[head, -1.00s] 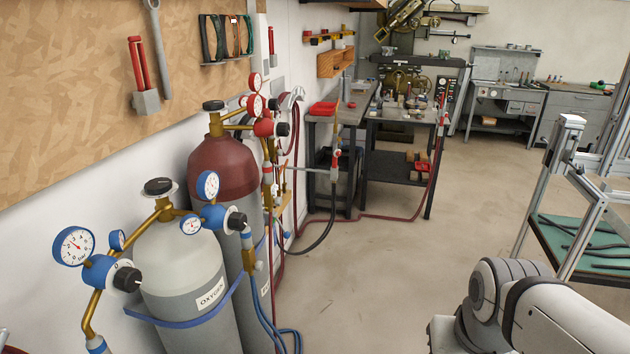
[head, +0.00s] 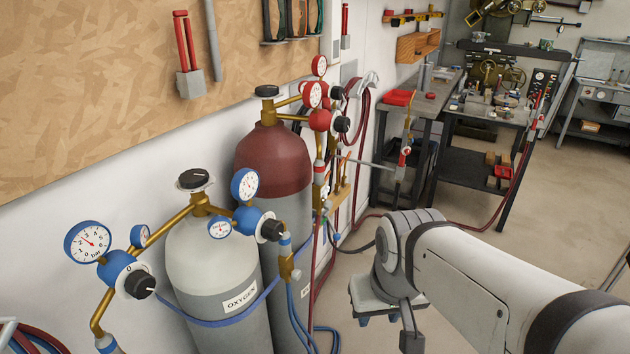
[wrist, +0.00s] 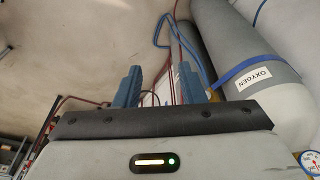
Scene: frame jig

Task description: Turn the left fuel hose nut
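The maroon-topped fuel cylinder (head: 272,160) stands behind the grey oxygen cylinder (head: 212,262) in the head view. Its red regulator (head: 320,119) carries two gauges. A red-and-white fitting (head: 320,172) sits on the line below it; which part is the left fuel hose nut is too small to tell. My gripper (head: 378,320) hangs low, right of the cylinders, pointing down and apart from the fittings. In the wrist view my gripper (wrist: 161,72) shows two blue fingers spread apart with nothing between them. The fuel nut is not recognisable there.
The oxygen regulator (head: 257,224) and gauges stand in front on the left. Blue hoses (head: 300,325) hang beside the cylinders. A workbench (head: 440,90) with a red hose stands behind. The floor (head: 590,165) at the right is open.

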